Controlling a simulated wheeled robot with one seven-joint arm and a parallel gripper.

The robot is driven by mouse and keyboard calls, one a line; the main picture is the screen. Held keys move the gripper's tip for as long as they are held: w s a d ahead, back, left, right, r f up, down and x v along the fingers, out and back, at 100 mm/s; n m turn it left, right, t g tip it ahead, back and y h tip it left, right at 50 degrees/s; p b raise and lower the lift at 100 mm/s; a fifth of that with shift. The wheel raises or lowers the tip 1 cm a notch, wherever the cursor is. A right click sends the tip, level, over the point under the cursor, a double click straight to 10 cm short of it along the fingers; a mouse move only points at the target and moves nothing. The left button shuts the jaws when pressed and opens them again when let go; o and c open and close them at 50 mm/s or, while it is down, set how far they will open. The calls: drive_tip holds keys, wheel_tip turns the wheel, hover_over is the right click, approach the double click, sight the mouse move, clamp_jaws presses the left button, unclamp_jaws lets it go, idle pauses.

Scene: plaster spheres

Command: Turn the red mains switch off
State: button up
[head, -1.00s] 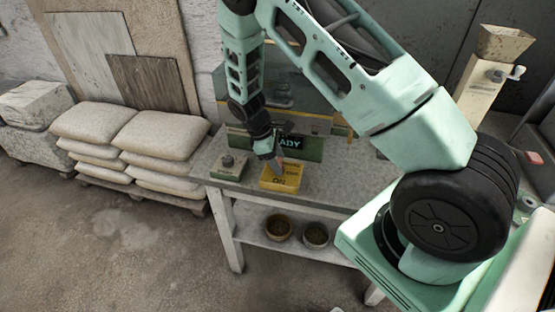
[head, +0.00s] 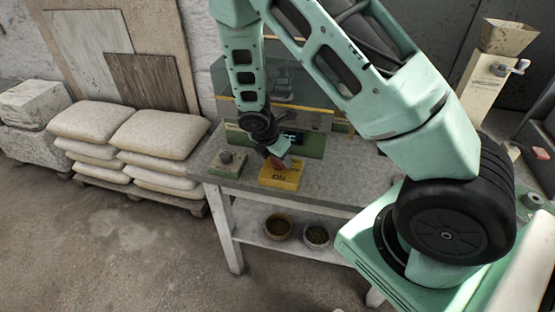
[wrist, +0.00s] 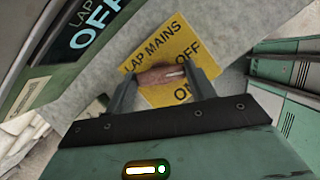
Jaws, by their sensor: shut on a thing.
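The yellow mains box (head: 283,178) stands on the grey bench top and is lettered LAP MAINS, OFF and ON in the wrist view (wrist: 180,35). My gripper (head: 279,161) is tilted over it. In the wrist view my gripper (wrist: 163,78) is shut on the red switch handle (wrist: 155,77), one finger at each end. A white mark on the handle points to the right, close to the OFF lettering; the right finger hides part of that area. A display (wrist: 88,22) beside the box reads LAP OFF.
A machine with a clear guard (head: 310,100) stands behind the box. A small grey-green box with a knob (head: 228,162) sits to the left. Two bowls (head: 278,227) are on the lower shelf. Stacked sacks (head: 130,140) are at left.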

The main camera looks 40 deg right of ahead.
drive_tip(key=n+t+b, duration=0.1)
drive_tip(key=n+b, duration=0.2)
drive_tip(key=n, duration=0.1)
drive_tip(key=shift+f+y+b, duration=0.15)
drive_tip(key=shift+y+b, duration=0.15)
drive_tip(key=shift+b, duration=0.05)
drive_tip(key=shift+n+t+b, duration=0.5)
drive_tip(key=shift+n+b, duration=0.3)
drive_tip(key=shift+r, duration=0.25)
drive_tip(key=o, duration=1)
drive_tip(key=shift+s, duration=0.1)
drive_tip(key=p+v, duration=0.3)
drive_tip(key=v, duration=0.5)
drive_tip(key=p+v, duration=0.3)
drive_tip(key=v, duration=0.6)
drive_tip(key=shift+s+d+r, duration=0.1)
drive_tip(key=shift+d+r, duration=0.1)
